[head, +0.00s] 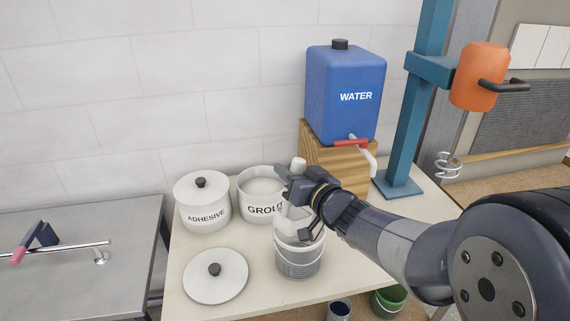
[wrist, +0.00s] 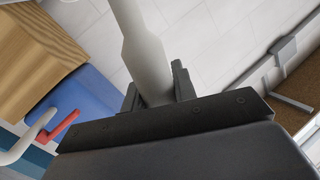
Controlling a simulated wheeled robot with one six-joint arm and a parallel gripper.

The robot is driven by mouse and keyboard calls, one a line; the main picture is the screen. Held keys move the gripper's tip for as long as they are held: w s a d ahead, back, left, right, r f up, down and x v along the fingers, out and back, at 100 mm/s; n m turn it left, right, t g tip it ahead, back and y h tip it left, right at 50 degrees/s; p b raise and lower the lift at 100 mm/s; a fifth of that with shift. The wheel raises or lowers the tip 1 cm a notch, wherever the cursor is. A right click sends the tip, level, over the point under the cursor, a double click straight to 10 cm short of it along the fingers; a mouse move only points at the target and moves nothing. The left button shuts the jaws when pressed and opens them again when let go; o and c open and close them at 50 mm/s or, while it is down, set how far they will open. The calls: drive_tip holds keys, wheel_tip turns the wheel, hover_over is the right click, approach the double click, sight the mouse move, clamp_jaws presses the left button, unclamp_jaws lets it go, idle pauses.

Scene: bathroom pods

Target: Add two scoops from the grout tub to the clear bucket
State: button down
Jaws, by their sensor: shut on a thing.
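The grout tub (head: 262,210) stands open on the table, marked GROUT, with pale material inside. The clear bucket (head: 298,264) stands in front of it, with a wire handle and grey markings on its side. My gripper (head: 294,184) is shut on the white handle of a scoop (head: 298,164). The scoop's lower part hangs at the bucket's mouth, over or just inside it; I cannot tell which. My gripper hides part of the bucket's rim. In the wrist view the scoop handle (wrist: 146,55) stands between the dark fingers. What the scoop and bucket hold is not clear.
A lidded adhesive tub (head: 202,205) stands left of the grout tub. A loose white lid (head: 216,284) lies at the front left. A blue water tank (head: 345,95) on a wooden block (head: 338,158) and a mixer stand (head: 398,140) are behind my arm.

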drive_tip(key=shift+w+d+m+p, duration=1.05)
drive_tip(key=shift+m+p, duration=0.25)
drive_tip(key=shift+p, duration=0.75)
drive_tip(key=w+d+f+m+g+p, duration=0.1)
drive_tip(key=w+d+f+m+p, duration=0.2)
drive_tip(key=w+d+m+p, duration=0.1)
drive_tip(key=shift+w+d+f+m+g+p, duration=0.4)
drive_tip(key=shift+m+p, duration=0.5)
drive_tip(key=shift+p, duration=0.35)
